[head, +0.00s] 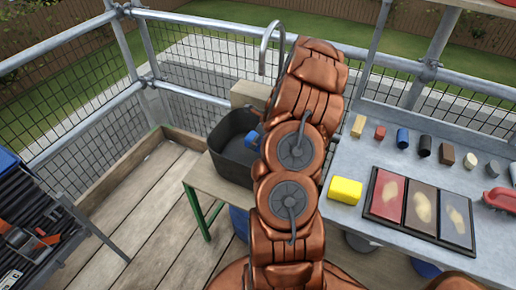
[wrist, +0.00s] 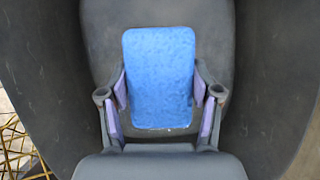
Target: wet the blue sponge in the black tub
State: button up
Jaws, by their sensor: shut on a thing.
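The blue sponge (wrist: 160,75) is held between the two fingers of my gripper (wrist: 160,95), which is shut on it. Around and beyond the sponge the wrist view shows the dark inner walls of the black tub (wrist: 280,60). In the head view the black tub (head: 231,158) stands on a wooden bench, left of my copper-coloured arm. A small part of the blue sponge (head: 252,139) shows at the tub's right side, beside my arm. My arm hides the gripper and the tub's right part there. I cannot tell whether water touches the sponge.
A grey tap (head: 272,40) curves above the tub's back. On the right, a grey table (head: 345,232) bears a yellow sponge (head: 345,190), a tray with three coloured panels (head: 420,208), and several small blocks and cylinders. Metal railings enclose the platform.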

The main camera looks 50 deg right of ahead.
jog(key=shift+r+p, duration=3.2)
jog(key=shift+r, duration=1.6)
notch_tip(320, 180, up, 4)
jog(key=p, duration=0.3)
